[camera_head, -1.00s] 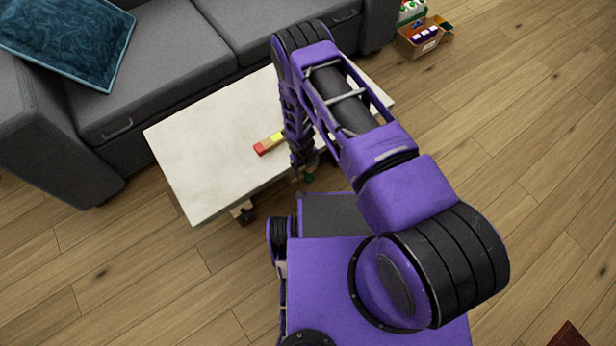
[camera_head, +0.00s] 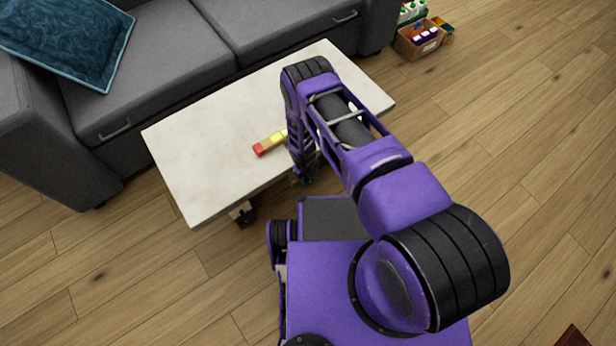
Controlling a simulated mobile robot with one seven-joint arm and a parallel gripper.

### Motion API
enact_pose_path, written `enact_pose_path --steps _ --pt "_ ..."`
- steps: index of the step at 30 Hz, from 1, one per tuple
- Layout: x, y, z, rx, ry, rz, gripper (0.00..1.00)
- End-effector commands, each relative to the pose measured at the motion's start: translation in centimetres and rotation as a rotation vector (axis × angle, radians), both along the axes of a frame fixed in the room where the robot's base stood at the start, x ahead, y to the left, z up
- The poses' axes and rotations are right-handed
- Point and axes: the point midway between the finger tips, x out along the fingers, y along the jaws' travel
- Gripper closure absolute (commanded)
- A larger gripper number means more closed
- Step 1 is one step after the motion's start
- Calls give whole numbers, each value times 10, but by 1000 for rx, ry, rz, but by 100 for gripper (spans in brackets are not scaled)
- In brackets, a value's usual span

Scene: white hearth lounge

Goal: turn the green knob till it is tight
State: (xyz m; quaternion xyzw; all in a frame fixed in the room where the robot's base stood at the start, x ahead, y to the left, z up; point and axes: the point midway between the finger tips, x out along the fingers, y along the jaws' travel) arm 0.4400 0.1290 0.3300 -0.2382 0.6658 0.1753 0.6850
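My gripper (camera_head: 303,178) points down at this edge, right at the green bit. The fingers are too small and dark to tell whether they are open or shut, or whether they touch the knob.
A red, tan and yellow bar (camera_head: 268,143) lies on the table left of my arm. A dark knob-like fitting (camera_head: 245,216) is under the table's near left corner. A grey sofa (camera_head: 160,70) stands behind. A box (camera_head: 420,38) sits at the upper right.

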Motion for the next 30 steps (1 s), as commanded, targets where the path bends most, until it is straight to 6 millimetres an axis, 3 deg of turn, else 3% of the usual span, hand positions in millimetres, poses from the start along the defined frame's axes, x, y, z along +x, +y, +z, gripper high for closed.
enact_pose_path --steps 1,8,30 --pt "0 0 0 0 0 0 61" --pt "0 0 0 0 0 0 100" --pt "-12 1 -6 172 142 -4 100"
